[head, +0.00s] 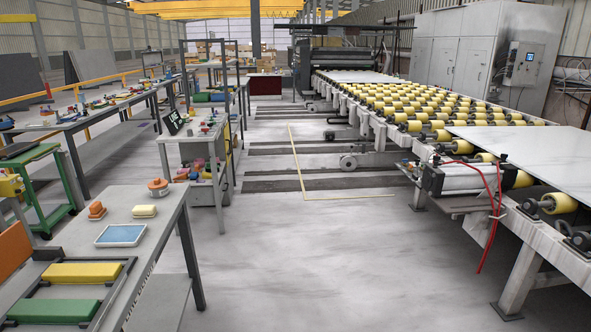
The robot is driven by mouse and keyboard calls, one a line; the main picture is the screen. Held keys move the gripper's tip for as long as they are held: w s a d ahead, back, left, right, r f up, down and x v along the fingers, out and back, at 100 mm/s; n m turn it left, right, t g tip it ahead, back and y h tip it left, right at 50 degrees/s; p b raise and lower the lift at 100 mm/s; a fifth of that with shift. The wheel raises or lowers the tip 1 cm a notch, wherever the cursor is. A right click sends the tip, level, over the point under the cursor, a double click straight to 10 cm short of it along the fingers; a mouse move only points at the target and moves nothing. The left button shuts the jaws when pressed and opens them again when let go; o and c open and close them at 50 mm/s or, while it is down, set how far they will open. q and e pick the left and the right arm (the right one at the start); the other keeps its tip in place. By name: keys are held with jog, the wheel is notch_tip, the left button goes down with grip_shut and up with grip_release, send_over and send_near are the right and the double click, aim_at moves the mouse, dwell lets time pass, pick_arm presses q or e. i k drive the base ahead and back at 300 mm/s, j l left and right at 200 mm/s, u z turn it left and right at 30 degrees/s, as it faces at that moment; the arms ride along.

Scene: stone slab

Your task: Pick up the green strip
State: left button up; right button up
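The green strip (54,311) lies at the lower left in the head view, on the near end of a grey workbench (168,203). It sits inside a dark-rimmed tray (117,283), in front of a yellow strip (82,273) in the same tray. The bottom left of the tray is cut off by the frame edge. Neither of my grippers shows in the head view.
An orange block (13,249) stands beside the tray. The floor right of the bench is open. A roller conveyor (432,110) runs along the right.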

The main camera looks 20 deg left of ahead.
aim_at(43, 312)
jog(key=i+j+u, duration=0.1)
jog(key=i+u, duration=0.15)
jog(key=u, duration=0.2)
jog(key=i+u, duration=0.4)
jog(key=i+l+u, duration=0.1)
jog(key=u, duration=0.35)
jog(key=i+l+u, duration=0.2)
jog(key=u, duration=0.25)
jog(key=i+l+u, duration=0.4)
jog(key=k+j, duration=0.1)
